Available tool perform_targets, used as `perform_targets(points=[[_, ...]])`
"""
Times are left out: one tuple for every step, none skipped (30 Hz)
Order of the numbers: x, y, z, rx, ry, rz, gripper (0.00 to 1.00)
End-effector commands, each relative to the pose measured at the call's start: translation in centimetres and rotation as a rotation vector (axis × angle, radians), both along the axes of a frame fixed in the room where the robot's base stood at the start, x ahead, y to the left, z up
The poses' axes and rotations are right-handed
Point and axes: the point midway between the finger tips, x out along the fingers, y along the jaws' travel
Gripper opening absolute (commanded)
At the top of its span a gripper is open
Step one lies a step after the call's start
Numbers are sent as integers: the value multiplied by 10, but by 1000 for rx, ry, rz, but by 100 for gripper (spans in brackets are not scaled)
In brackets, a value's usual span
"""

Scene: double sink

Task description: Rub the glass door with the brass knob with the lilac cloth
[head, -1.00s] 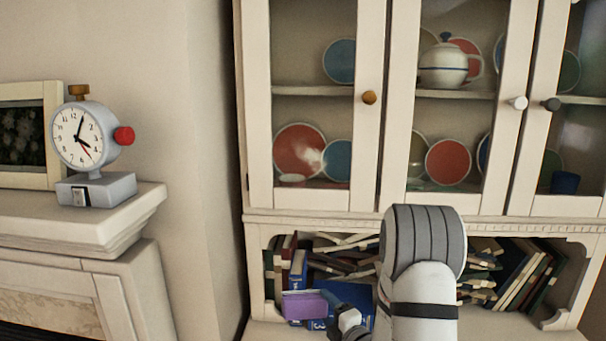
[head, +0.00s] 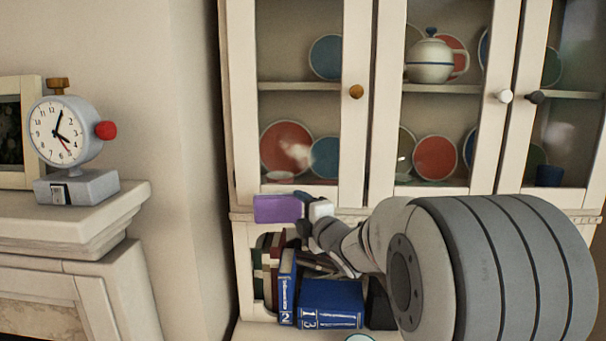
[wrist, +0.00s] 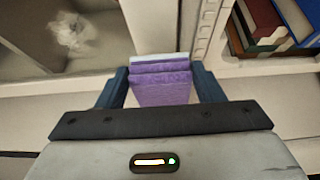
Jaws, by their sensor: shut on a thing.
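The glass door with the brass knob (head: 298,72) is the leftmost cabinet door in the head view; its round brass knob (head: 356,91) sits on the right stile. A whitish smudge (head: 296,151) shows on its lower glass, and also in the wrist view (wrist: 73,33). My gripper (head: 303,207) is shut on the folded lilac cloth (head: 276,209), which also shows between the two fingers in the wrist view (wrist: 162,90). The cloth is at the height of the door's bottom rail, below the smudge. I cannot tell whether it touches the door.
Plates and a teapot (head: 430,60) stand behind the glass. Doors with a white knob (head: 504,96) and a dark knob (head: 535,97) are to the right. Books (head: 331,303) fill the shelf below. A clock (head: 66,135) stands on the mantel (head: 90,222) at left.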

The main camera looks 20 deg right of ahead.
Motion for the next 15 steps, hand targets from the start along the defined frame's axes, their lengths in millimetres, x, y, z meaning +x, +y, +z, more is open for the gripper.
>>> perform_targets(points=[[-6,3,28,-4,-13,-18,43],[-8,4,41,-2,-12,-29,43],[-13,5,56,-3,-11,-46,43],[-16,5,66,-3,-9,-57,43],[-19,6,76,-1,-9,-68,43],[-23,6,87,-2,-8,-80,43],[-25,7,94,-2,-5,-88,43],[-27,7,99,-2,-3,-95,43],[-30,7,106,0,-3,-102,43],[-31,7,109,-1,-1,-106,43],[-32,7,111,-2,0,-109,43],[-32,6,113,-1,2,-113,43],[-32,6,114,0,3,-115,43],[-30,5,115,-1,4,-116,43],[-28,5,115,0,4,-116,43]])
